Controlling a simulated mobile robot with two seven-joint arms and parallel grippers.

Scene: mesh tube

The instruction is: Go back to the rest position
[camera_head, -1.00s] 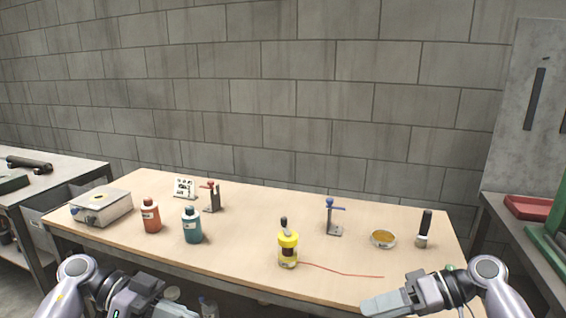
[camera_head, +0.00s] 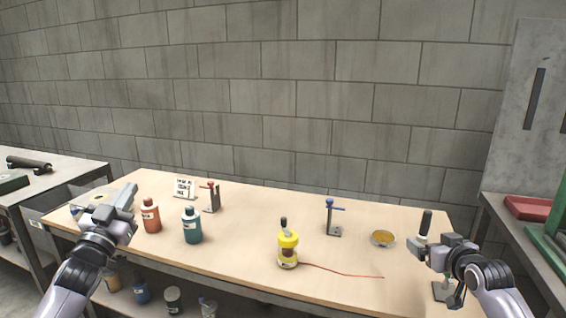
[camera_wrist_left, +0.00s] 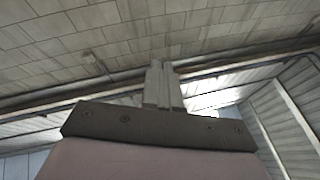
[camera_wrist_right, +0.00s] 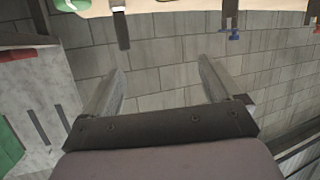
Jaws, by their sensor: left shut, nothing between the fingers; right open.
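My left gripper (camera_head: 130,198) is raised over the left end of the table, in front of the hot plate. In the left wrist view its fingers (camera_wrist_left: 163,86) are shut together with nothing between them. My right gripper (camera_head: 415,246) is at the table's right end, in front of the black-handled brush (camera_head: 425,226). In the right wrist view its fingers (camera_wrist_right: 158,90) are spread wide and empty.

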